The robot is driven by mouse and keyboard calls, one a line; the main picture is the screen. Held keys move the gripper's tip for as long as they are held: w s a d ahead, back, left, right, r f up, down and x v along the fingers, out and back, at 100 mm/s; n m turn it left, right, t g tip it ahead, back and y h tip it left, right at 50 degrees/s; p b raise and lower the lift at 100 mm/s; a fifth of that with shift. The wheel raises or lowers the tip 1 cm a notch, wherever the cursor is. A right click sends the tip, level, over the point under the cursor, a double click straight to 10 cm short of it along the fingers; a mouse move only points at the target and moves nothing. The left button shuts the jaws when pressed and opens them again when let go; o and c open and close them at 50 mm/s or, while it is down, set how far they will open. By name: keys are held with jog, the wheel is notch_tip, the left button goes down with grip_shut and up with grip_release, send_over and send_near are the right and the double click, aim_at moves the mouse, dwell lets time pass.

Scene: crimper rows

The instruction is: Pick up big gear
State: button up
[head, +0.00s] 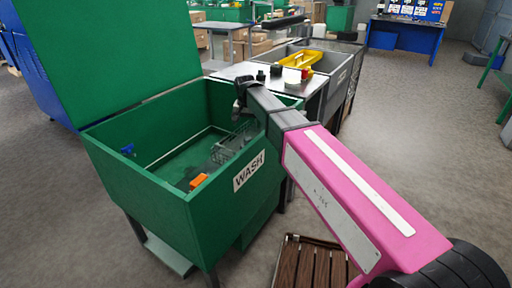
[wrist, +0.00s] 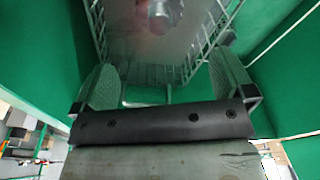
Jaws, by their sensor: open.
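My gripper (wrist: 163,78) is open, its two grey pads apart with nothing between them. In the wrist view it points into a wire basket (wrist: 101,30) inside the green wash tub. A round grey metal piece (wrist: 160,14) shows at the top edge of the wrist view, inside the basket and beyond the fingertips. It is cut off by the frame, and I cannot tell if it is the big gear. In the head view the wire basket (head: 228,149) sits in the wash tub (head: 150,187), partly behind my arm. No gear can be made out there.
The tub's raised green lid (head: 115,45) stands at the back left. An orange piece (head: 199,181) and a blue piece (head: 127,150) are in the tub. A slatted wooden platform (head: 310,265) lies in front.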

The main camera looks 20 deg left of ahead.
aim_at(247, 138)
jog(key=shift+s+a+f, duration=0.3)
jog(key=shift+s+f, duration=0.1)
jog(key=f, duration=0.5)
jog(key=shift+w+f, duration=0.2)
jog(key=shift+w, duration=0.15)
jog(key=shift+w+d+f, duration=0.1)
jog(key=shift+w+f, duration=0.1)
jog(key=shift+f, duration=0.65)
jog(key=shift+w+f, duration=0.15)
jog(key=shift+f, duration=0.65)
jog(key=shift+w+d+f, duration=0.1)
jog(key=shift+w+f, duration=0.1)
jog(key=shift+f, duration=0.65)
jog(key=c, duration=1.3)
